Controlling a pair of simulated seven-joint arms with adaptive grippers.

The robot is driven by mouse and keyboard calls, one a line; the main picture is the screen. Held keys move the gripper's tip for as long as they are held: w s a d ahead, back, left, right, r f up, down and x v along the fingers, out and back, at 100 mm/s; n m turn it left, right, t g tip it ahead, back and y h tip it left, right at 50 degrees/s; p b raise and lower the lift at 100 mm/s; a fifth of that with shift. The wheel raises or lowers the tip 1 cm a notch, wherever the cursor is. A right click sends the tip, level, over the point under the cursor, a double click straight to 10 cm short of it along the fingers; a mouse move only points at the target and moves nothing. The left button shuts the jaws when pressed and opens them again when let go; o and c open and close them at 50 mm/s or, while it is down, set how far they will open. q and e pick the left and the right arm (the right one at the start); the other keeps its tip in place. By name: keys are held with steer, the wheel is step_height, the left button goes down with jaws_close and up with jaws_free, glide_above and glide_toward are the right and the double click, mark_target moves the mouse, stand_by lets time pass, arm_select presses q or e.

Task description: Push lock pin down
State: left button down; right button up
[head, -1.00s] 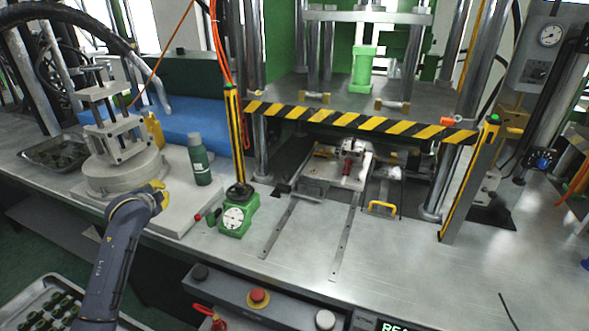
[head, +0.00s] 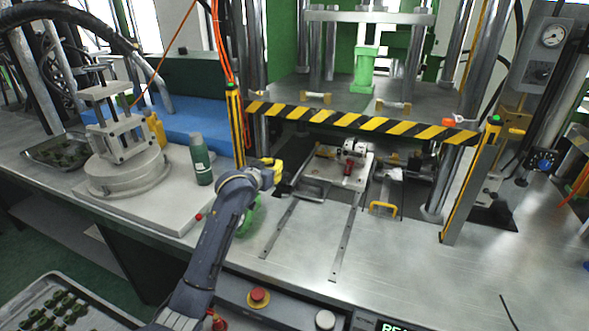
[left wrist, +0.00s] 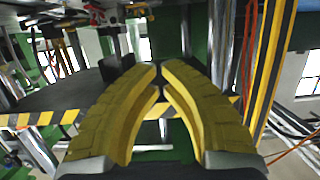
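The mold block (head: 322,187) sits on the press bed behind two flat rails. A small metal and red fitting (head: 350,167) stands on its top; I cannot tell for sure which part is the lock pin. My left gripper (head: 279,169) is in front of the press's left post, to the left of the mold block and apart from it. In the left wrist view its yellow fingers (left wrist: 159,69) have their tips close together with nothing between them. My right gripper is not in view.
A striped black and yellow bar (head: 360,122) crosses above the mold block. A yellow handle (head: 384,209) lies to its right. A green bottle (head: 200,159) stands to the left. The steel table's front right is clear.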

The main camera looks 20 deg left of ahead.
arm_select(q)
steer(key=shift+d, duration=0.15)
glide_above(286, 175)
step_height(286, 175, down, 2)
steer(key=shift+d+f, duration=0.15)
steer(key=shift+f, duration=0.05)
step_height(286, 175, down, 2)
steer(key=shift+f, duration=1)
